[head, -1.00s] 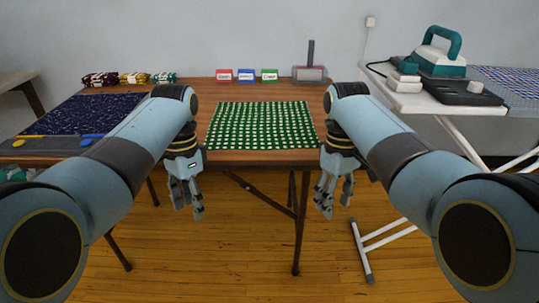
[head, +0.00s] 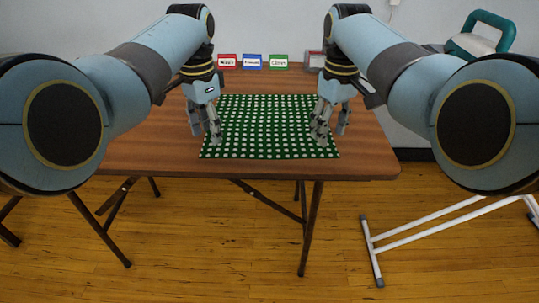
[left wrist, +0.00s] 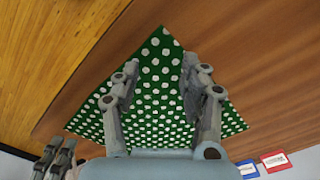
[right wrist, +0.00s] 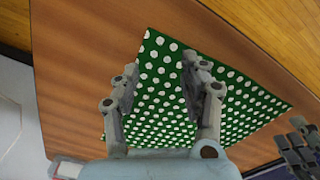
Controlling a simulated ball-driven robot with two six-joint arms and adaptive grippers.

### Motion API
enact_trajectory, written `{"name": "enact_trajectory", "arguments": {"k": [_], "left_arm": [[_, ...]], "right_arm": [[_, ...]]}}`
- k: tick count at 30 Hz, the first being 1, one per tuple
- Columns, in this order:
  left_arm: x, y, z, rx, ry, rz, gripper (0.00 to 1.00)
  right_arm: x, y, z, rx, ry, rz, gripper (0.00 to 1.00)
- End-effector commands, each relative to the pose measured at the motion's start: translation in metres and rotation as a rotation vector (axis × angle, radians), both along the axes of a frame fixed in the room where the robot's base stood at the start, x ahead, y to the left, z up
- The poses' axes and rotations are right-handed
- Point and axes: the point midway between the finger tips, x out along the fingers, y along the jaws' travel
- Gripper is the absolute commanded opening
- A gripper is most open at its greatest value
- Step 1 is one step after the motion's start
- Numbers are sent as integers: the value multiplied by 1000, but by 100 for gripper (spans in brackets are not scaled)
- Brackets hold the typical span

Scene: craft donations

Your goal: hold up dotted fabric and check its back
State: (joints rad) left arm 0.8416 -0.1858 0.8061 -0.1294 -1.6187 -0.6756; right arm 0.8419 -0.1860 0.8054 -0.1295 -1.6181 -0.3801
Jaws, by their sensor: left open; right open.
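The dotted fabric (head: 265,125) is green with white dots and lies flat on the brown table. It also shows in the left wrist view (left wrist: 150,100) and the right wrist view (right wrist: 160,95). My left gripper (head: 207,138) is open and empty over the fabric's left edge. My right gripper (head: 329,132) is open and empty over its right edge. In both wrist views the fingers (left wrist: 158,68) (right wrist: 160,70) stand apart with a fabric corner beyond them. Whether the fingertips touch the cloth I cannot tell. The fabric's underside is hidden.
Red (head: 227,61), blue (head: 252,61) and green (head: 279,61) labelled cards stand at the table's back. A teal-handled iron (head: 480,38) is at the upper right. The wooden table (head: 140,145) is bare in front of and beside the fabric.

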Motion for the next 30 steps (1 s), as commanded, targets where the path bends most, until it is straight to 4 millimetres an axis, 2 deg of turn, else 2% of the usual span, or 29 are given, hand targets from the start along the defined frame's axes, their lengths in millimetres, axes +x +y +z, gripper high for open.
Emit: {"name": "enact_trajectory", "arguments": {"k": [3, 9, 21, 30], "left_arm": [[0, 0, -18, 1, 2, 0, 44], [0, 0, -35, 0, -1, 0, 44], [0, 0, -41, -1, -1, 0, 44], [-1, 0, -41, -1, 1, 0, 26]], "right_arm": [[0, 0, -18, -1, 2, 0, 44], [0, 0, -36, 0, 0, 0, 44], [0, 0, -41, 1, 0, 0, 44], [-1, 0, -41, 0, 1, 0, 26]]}}
